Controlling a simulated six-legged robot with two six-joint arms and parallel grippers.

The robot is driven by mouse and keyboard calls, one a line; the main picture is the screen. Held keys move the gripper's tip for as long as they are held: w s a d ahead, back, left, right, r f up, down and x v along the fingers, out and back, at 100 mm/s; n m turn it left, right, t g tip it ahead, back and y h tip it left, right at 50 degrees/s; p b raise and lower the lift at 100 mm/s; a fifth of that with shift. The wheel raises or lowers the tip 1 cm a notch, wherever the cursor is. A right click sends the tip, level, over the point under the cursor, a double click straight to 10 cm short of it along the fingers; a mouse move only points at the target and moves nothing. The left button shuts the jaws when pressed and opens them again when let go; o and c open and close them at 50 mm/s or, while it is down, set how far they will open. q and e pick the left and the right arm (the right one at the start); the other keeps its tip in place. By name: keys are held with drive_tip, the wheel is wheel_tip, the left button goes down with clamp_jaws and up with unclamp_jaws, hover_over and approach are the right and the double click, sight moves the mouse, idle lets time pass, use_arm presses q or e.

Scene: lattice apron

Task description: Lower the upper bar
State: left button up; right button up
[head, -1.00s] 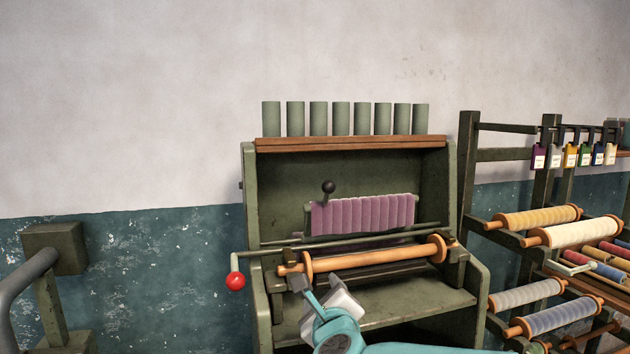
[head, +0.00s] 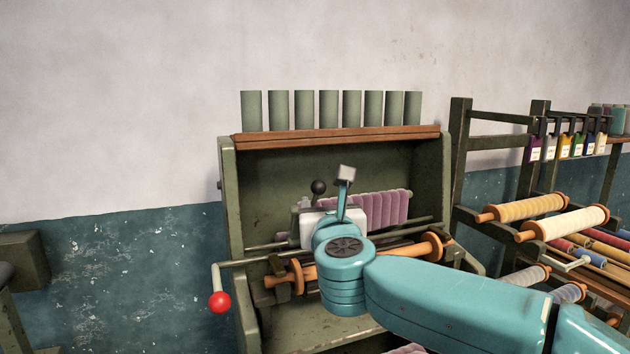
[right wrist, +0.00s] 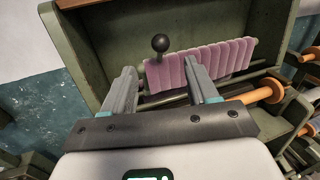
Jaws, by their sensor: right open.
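A green machine frame (head: 230,220) holds a pink pleated piece (head: 390,208) on a thin upper bar, with a black ball knob (head: 318,187) at its left end. The knob also shows in the right wrist view (right wrist: 160,43), with the pleats (right wrist: 225,62) to its right. My right gripper (head: 324,188) is open and empty in front of the machine. In the right wrist view, its fingertips (right wrist: 160,72) stand on either side below the knob, apparently apart from it. My right arm hides the middle of the machine. My left gripper is not in view.
An orange-ended roller (head: 432,243) lies below the pleats. A red ball handle (head: 219,302) sticks out at the machine's lower left. Green cylinders (head: 329,110) line the top shelf (head: 340,140). A spool rack (head: 457,165) stands close on the right.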

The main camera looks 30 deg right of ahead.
sight(319, 190)
drive_tip(key=p+x, duration=0.2)
drive_tip(key=x, duration=0.4)
drive_tip(key=p+x, duration=0.2)
drive_tip(key=x, duration=0.4)
drive_tip(key=shift+w+d+f, duration=0.2)
drive_tip(key=shift+d+f, duration=0.05)
drive_tip(key=shift+s+a+r, duration=0.15)
drive_tip(key=shift+a, duration=0.05)
drive_tip(key=shift+d, duration=0.15)
drive_tip(key=c, duration=0.9)
clamp_jaws()
